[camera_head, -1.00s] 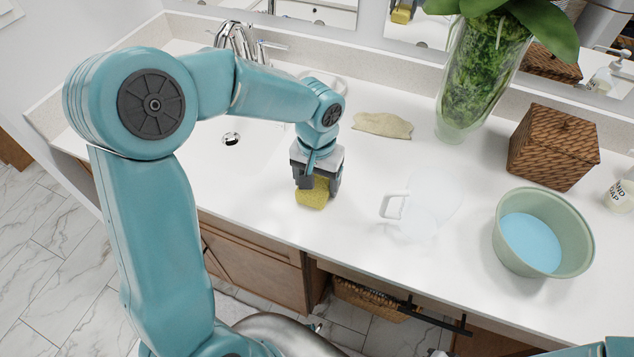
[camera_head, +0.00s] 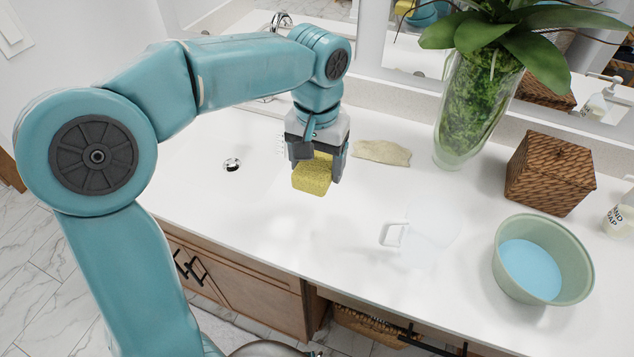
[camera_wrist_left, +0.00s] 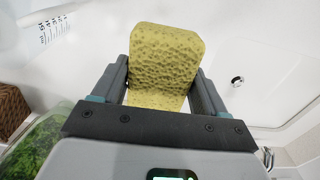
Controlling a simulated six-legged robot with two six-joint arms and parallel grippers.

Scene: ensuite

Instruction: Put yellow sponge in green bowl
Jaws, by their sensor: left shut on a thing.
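The yellow sponge (camera_head: 312,176) is held by my left gripper (camera_head: 316,170) above the white counter, left of the middle of the head view. In the left wrist view the sponge (camera_wrist_left: 165,62) sits between the two fingers of my left gripper (camera_wrist_left: 165,95), which are shut on it. The green bowl (camera_head: 577,247) stands on the counter at the right, with blue contents or a blue inside bottom. The gripper is well to the left of the bowl. My right gripper does not show.
A clear measuring jug (camera_head: 428,240) with a white handle stands between the sponge and the bowl. A beige cloth (camera_head: 382,152), a glass vase (camera_head: 470,110) with a plant, a wicker box (camera_head: 548,172) and a soap bottle (camera_head: 620,215) are along the back and right.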

